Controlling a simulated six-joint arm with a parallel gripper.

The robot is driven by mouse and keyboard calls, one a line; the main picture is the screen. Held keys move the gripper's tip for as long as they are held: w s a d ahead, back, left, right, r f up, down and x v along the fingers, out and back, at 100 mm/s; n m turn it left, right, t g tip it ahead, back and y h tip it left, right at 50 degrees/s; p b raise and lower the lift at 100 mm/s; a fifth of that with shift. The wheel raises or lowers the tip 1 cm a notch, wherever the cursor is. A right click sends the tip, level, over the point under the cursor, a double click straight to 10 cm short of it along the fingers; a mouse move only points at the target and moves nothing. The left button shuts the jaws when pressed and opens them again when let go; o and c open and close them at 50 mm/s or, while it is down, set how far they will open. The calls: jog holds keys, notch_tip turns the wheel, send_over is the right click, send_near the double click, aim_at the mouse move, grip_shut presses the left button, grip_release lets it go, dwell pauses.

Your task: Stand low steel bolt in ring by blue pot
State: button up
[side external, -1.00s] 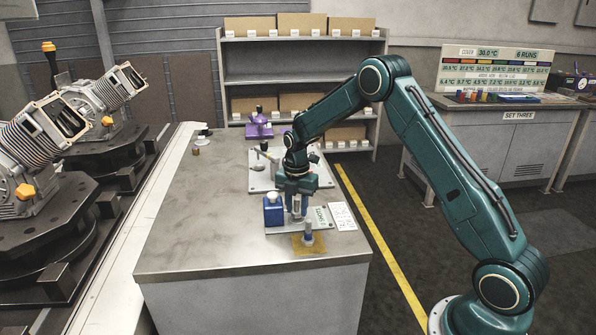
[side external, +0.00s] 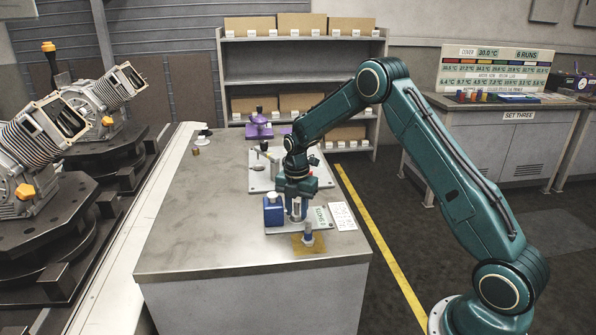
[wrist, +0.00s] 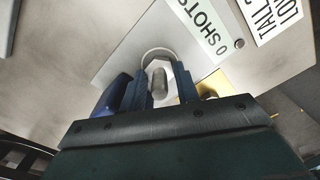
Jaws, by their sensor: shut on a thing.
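My gripper (side external: 298,217) points down over the small plate (side external: 346,225) beside the blue pot (side external: 273,212). In the wrist view its two fingers (wrist: 162,90) are shut on the steel bolt (wrist: 160,84), a short grey upright cylinder. The pale ring (wrist: 157,52) curves around the far side of the bolt. The near part of the ring is hidden by the fingers, and I cannot tell whether the bolt's foot touches down inside it. The blue pot also shows left of the fingers in the wrist view (wrist: 114,94).
A grey upright piece (side external: 308,237) stands on a yellow patch (side external: 313,248) near the table's front edge, close to my gripper. A white card (side external: 342,215) lies right of the plate. A larger plate (side external: 260,184) with fittings lies behind.

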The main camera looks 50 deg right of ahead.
aim_at(297, 202)
jog(key=shift+f, duration=0.15)
jog(key=o, duration=1.1)
jog(key=shift+w, duration=0.1)
jog(key=shift+r, duration=0.7)
notch_tip(297, 202, up, 12)
jog(key=shift+r, duration=0.2)
